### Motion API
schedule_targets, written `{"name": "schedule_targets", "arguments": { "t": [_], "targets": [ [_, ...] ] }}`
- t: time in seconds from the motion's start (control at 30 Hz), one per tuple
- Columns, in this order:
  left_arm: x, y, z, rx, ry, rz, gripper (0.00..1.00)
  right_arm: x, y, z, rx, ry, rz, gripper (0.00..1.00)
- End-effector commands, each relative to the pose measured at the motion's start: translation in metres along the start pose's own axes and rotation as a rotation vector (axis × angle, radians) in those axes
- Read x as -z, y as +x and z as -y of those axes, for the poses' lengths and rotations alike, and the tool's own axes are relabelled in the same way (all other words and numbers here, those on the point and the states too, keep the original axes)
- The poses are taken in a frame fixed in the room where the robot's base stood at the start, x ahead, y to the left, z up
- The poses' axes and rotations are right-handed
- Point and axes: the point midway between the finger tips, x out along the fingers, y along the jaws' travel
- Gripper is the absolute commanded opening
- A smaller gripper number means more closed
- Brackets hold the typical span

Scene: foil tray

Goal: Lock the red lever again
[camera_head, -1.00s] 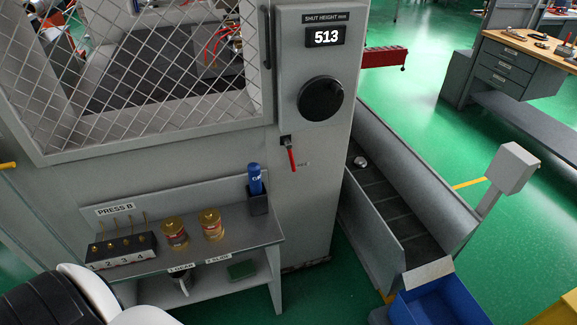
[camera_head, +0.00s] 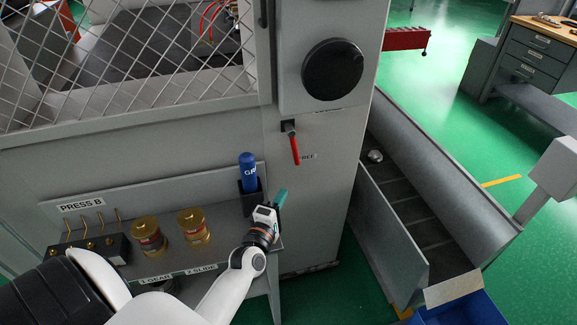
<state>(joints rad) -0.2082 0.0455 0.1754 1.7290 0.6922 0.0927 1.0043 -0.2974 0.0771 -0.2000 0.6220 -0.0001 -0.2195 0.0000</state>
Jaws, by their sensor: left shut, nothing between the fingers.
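The red lever (camera_head: 295,148) hangs down, slightly tilted, from a dark pivot on the grey press column, below the black round knob (camera_head: 333,69). A label beside it is partly hidden by the lever. My left gripper (camera_head: 281,198) is shut and empty, with teal fingertips pointing up. It is below the lever and a little left of it, apart from it, near the right end of the shelf. My right gripper is not in view.
A blue bottle (camera_head: 248,172) stands in a dark holder just left of my left gripper. Two brass canisters (camera_head: 194,226) and a numbered block (camera_head: 88,248) stand on the grey shelf (camera_head: 222,205). A conveyor chute (camera_head: 440,205) lies right of the column. The space before the lever is clear.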

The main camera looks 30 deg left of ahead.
Motion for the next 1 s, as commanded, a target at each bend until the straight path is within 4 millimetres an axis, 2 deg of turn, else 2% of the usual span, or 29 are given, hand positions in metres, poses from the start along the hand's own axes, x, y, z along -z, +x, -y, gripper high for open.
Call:
{"name": "schedule_targets", "arguments": {
  "t": [0.13, 0.57, 0.67, 1.0],
  "targets": [
    [-0.015, 0.004, 0.011, 0.062, -0.091, 0.054, 0.00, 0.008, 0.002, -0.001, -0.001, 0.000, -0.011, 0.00],
    [-0.016, 0.010, 0.013, 0.068, -0.097, 0.057, 0.00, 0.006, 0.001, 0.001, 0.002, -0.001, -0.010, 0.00],
    [-0.016, 0.023, 0.014, 0.069, -0.097, 0.057, 0.00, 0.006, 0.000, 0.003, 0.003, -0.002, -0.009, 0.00],
    [-0.020, 0.083, 0.018, 0.068, -0.095, 0.057, 0.00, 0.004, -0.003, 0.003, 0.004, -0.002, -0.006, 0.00]
  ]
}}
